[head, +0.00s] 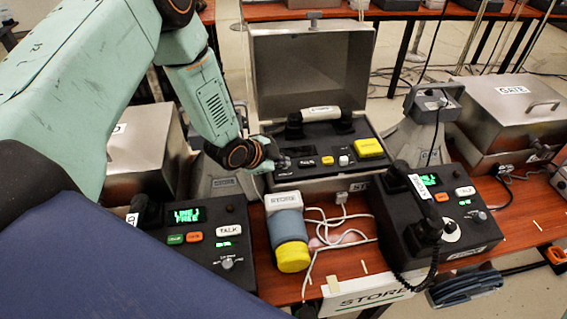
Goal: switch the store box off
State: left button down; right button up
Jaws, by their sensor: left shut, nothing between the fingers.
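The store box (262,68) is a grey metal case in the middle of the head view, with its lid standing open. Its dark panel (318,172) carries a handset (321,114) with a white label, a yellow block (369,148), a small yellow button (327,160), a white button (344,160) and a small dark control (283,163) at the left end. My left gripper (268,153) is shut and empty at the panel's left end, close beside that control. I cannot tell whether it touches the control, whose setting is too small to read. My right gripper is out of view.
A desk phone (205,250) with a lit green screen stands at front left, another (440,215) at right. A blue-grey cylinder with a yellow end (290,240) and white cables (330,235) lie between them. A closed GATE case (510,105) stands at right.

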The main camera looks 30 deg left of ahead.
pick_arm(q)
jog(key=shift+r+p, duration=2.55)
jog(key=shift+r, duration=0.45)
